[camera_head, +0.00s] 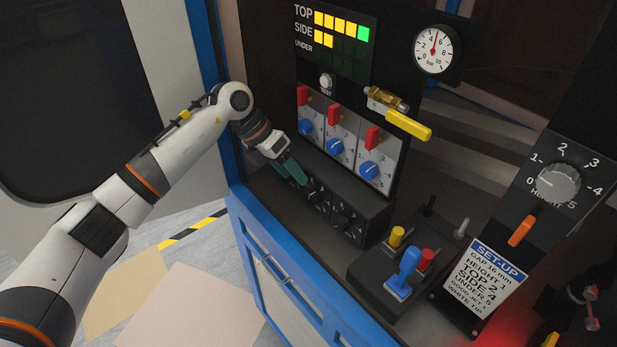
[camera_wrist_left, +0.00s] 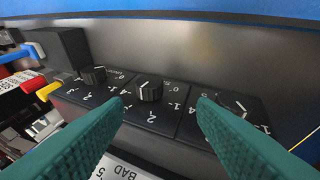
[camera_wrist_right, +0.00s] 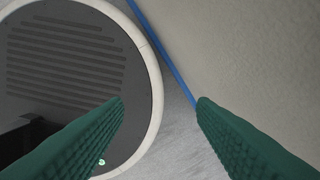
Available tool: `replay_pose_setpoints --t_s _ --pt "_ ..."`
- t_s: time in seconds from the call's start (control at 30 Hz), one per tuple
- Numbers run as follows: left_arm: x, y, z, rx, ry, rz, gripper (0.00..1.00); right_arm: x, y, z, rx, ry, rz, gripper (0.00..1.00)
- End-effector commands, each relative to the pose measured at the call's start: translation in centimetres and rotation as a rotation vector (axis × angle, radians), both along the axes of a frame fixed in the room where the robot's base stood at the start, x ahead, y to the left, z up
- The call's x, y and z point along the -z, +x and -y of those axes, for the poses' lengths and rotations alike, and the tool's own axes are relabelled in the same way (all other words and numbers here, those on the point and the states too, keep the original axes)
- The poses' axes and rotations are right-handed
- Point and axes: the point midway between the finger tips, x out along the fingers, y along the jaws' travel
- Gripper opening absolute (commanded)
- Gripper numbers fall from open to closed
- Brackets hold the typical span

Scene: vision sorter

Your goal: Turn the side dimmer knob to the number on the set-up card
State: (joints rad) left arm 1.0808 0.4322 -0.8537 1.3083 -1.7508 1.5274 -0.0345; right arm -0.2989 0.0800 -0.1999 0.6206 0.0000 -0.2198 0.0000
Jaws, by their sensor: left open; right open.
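The set-up card (camera_head: 483,281) stands at the right in the head view; its SIDE line seems to read 4. Three black dimmer knobs sit on the low black box (camera_head: 375,222) in front of the switch panel. My left gripper (camera_head: 306,186) is open over this box. In the left wrist view, the middle knob (camera_wrist_left: 149,89), likely the side dimmer, shows between the open fingertips (camera_wrist_left: 160,101), apparently ahead of them. Its name label is not readable. Another knob (camera_wrist_left: 93,75) is left of it; the third is partly behind the right finger. My right gripper (camera_wrist_right: 160,101) is open and empty.
The display (camera_head: 335,38) shows two lit bars for SIDE. Blue knobs and red switches (camera_head: 333,110) rise behind the dimmer box. A yellow-handled valve (camera_head: 400,115), a joystick box (camera_head: 402,272) and a height dial (camera_head: 559,182) stand to the right.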

Motion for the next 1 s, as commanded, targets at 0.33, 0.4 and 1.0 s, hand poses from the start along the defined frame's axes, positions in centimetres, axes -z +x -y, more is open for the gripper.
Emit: replay_pose_setpoints --t_s 0.33,0.4,1.0 --pt "4.2 -0.1 2.7 0.002 -0.001 -0.006 0.52 -1.9 -0.1 0.0 0.0 0.0 -0.002 0.52" --pt "4.9 0.0 3.1 0.001 -0.001 -0.005 0.52 -2.1 -0.1 0.0 0.0 0.0 -0.002 0.52" --pt "6.2 0.1 3.7 0.001 -0.002 -0.002 0.24 -2.3 -0.1 0.0 0.0 0.001 -0.002 0.52"
